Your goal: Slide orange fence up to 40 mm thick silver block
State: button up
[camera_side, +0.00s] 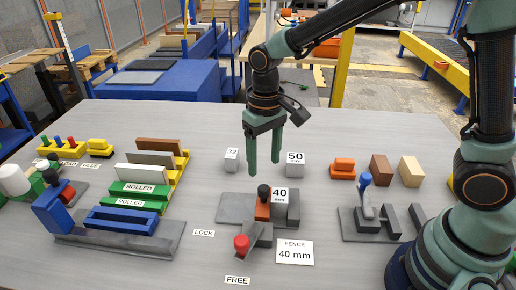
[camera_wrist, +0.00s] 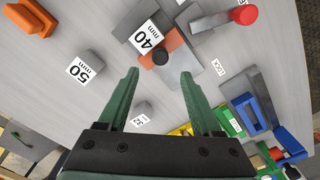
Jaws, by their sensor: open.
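The orange fence (camera_side: 262,210) with a black knob stands on a grey base plate (camera_side: 235,207) at the middle of the table. The silver block marked 40 mm (camera_side: 280,197) is on the same plate, just right of the fence; I cannot tell whether they touch. In the wrist view the fence (camera_wrist: 178,43) and the 40 block (camera_wrist: 143,35) are close together beyond the fingers. A red-knobbed lever (camera_side: 241,243) is at the plate's front. My gripper (camera_side: 264,166) is open and empty, pointing down, above and behind the fence. Its fingers (camera_wrist: 160,73) are apart.
Silver blocks marked 32 (camera_side: 232,160) and 50 (camera_side: 295,170) stand behind the plate. A blue-knobbed fixture (camera_side: 365,210) is at right, green and blue fixtures (camera_side: 125,220) at left. LOCK, FREE and "FENCE 40 mm" (camera_side: 294,252) cards lie in front.

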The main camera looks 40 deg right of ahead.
notch_tip(320, 180, up, 5)
jog(key=shift+f, duration=0.1)
dwell(0.4)
jog(key=s+d+r+t, duration=0.5)
jog(key=s+d, duration=0.4)
jog(key=d, duration=0.2)
jog(key=shift+d+r+t, duration=0.3)
jog(key=shift+d+r, duration=0.1)
jog(key=shift+r, duration=0.15)
